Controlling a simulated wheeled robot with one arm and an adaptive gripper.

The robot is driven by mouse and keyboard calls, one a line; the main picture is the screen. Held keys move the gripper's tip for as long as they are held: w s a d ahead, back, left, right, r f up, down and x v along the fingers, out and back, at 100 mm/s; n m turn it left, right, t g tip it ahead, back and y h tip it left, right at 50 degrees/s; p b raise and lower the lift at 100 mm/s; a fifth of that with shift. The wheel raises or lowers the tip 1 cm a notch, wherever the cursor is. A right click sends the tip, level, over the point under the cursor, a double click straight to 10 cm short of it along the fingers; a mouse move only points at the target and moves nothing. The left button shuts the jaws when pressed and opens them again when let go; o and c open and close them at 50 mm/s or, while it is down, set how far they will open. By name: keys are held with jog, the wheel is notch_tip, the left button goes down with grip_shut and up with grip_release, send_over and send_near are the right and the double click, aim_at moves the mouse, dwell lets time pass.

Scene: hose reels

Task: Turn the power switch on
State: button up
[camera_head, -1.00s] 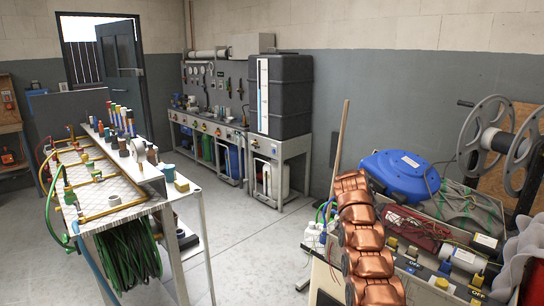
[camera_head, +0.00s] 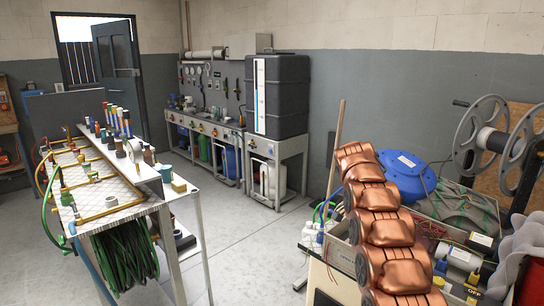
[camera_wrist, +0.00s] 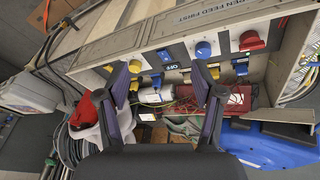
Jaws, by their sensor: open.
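In the wrist view a sloped control panel (camera_wrist: 225,52) carries blue, red and yellow knobs and levers. A plate marked OFF (camera_wrist: 171,67) has a blue handle (camera_wrist: 157,82) beside it. Which control is the power switch I cannot tell for certain. My gripper (camera_wrist: 165,72) is open and empty, its two dark fingers spread in front of the panel's middle; no contact shows. In the head view an OFF plate (camera_head: 471,292) shows at the lower right, near a blue knob (camera_head: 441,267). My copper arm covers part of the bench there, and my gripper is out of sight.
A blue hose reel (camera_head: 405,174) and a grey reel (camera_head: 490,140) stand behind the panel's bench. A left bench (camera_head: 110,165) holds pipes; the floor between is clear.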

jog(key=s+a+r+n+y, duration=0.1)
jog(key=s+a+r+n, duration=0.15)
jog(key=s, duration=0.55)
jog(key=s+a+r+n, duration=0.2)
jog(key=s+r+n, duration=0.1)
jog(key=s, duration=0.5)
jog(key=s+a+r+n+y, duration=0.1)
jog(key=s+a+r+n, duration=0.1)
jog(key=s, duration=0.6)
jog(key=s+a+f+n, duration=0.1)
jog(key=s+f+n, duration=0.1)
jog(key=s, duration=0.7)
jog(key=s+a+f+n+g+y, duration=0.1)
jog(key=s+a+f+n, duration=0.1)
jog(key=s, duration=0.8)
jog(key=s+a+f+n, duration=0.2)
jog(key=s, duration=0.7)
jog(key=shift+s+a+f+g+y+p, duration=0.2)
jog(key=shift+s+g+y+p, duration=0.1)
jog(key=shift+s+y+p, duration=0.1)
